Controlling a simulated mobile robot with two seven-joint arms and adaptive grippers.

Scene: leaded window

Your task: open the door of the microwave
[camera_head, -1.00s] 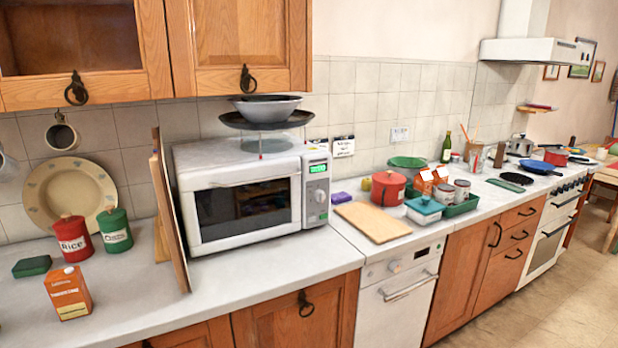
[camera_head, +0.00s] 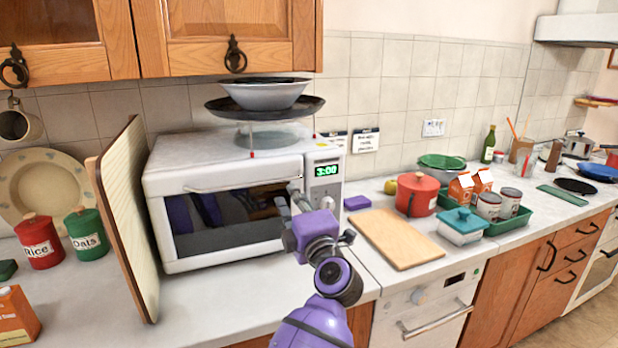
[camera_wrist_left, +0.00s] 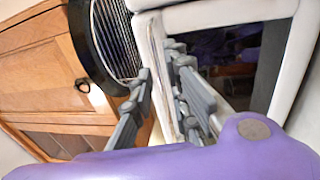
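The white microwave (camera_head: 230,150) stands on the counter with its dark-windowed door (camera_head: 225,220) shut. A thin handle bar (camera_head: 235,184) runs along the door's top edge. My purple left arm reaches up from the bottom. Its gripper (camera_head: 291,198) is in front of the door's right part, near the handle's right end. In the left wrist view the gripper's (camera_wrist_left: 165,95) grey fingers are apart, with the microwave's white front edge showing between and beyond them. I cannot tell whether they touch the handle. My right gripper is not in view.
A cutting board (camera_head: 397,238), red pot (camera_head: 416,194) and green tray are at the right. Cabinets (camera_head: 225,38) hang above.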

